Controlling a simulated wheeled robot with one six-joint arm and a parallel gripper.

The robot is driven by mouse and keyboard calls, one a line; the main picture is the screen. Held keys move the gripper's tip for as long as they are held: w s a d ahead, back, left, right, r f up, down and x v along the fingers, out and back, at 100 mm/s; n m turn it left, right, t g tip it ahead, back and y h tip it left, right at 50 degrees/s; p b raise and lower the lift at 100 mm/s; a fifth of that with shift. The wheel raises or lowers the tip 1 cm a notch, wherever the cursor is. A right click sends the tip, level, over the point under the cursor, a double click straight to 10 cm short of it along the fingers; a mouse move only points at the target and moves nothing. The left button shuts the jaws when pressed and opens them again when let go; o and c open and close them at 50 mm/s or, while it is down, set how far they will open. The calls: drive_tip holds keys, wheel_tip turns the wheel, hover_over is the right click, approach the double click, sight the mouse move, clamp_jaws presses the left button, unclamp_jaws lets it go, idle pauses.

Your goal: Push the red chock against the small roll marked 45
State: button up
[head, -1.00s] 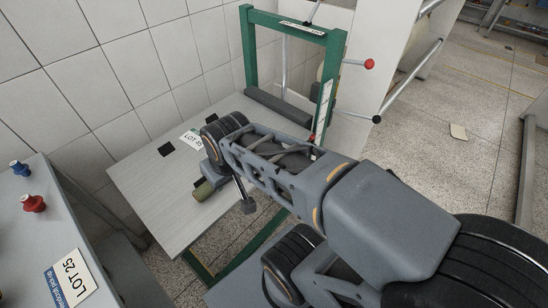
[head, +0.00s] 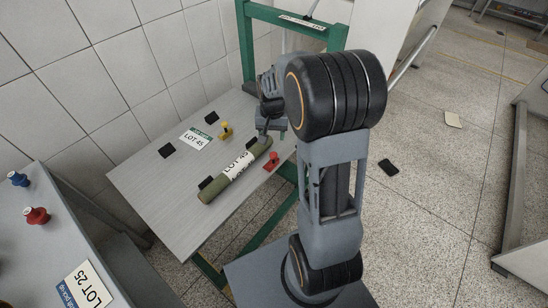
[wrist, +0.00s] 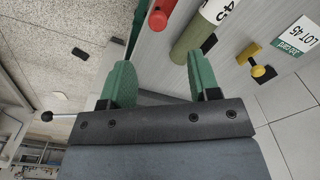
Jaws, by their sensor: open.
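The small roll marked 45 (head: 215,188) is olive green with a white label band and lies diagonally on the grey table. The red chock (head: 271,161) stands beside its right side, near the table edge, with a small gap. In the wrist view the red chock (wrist: 160,17) and the roll (wrist: 188,45) are at the top, apart and partly cut off. My gripper (head: 271,133) is above the roll's far end, partly hidden by my arm. In the wrist view my gripper (wrist: 161,78) has its two green fingers spread, with nothing between them.
A green frame (head: 244,45) rises at the back. A LOT 25 table (head: 50,240) with red and blue knobs stands left. The table's front is clear.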

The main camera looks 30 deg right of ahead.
sight(274, 159)
drive_tip(key=shift+m, duration=0.3)
drive_tip(key=f, duration=1)
drive_tip(key=d+f, duration=0.1)
drive_tip(key=f, duration=0.4)
drive_tip(key=shift+w+p, duration=0.35)
drive_tip(key=c, duration=0.7)
drive_tip(key=shift+w+a+f+b, duration=0.1)
drive_tip(key=shift+w+a+b, duration=0.25)
drive_tip(key=shift+w, duration=0.35)
drive_tip(key=shift+w+a+b, duration=0.15)
drive_tip(key=shift+w+a, duration=0.25)
drive_tip(key=shift+w, duration=0.3)
drive_tip(key=shift+s+d, duration=0.15)
drive_tip(key=o, duration=0.7)
wheel_tip(274, 159, up, 14)
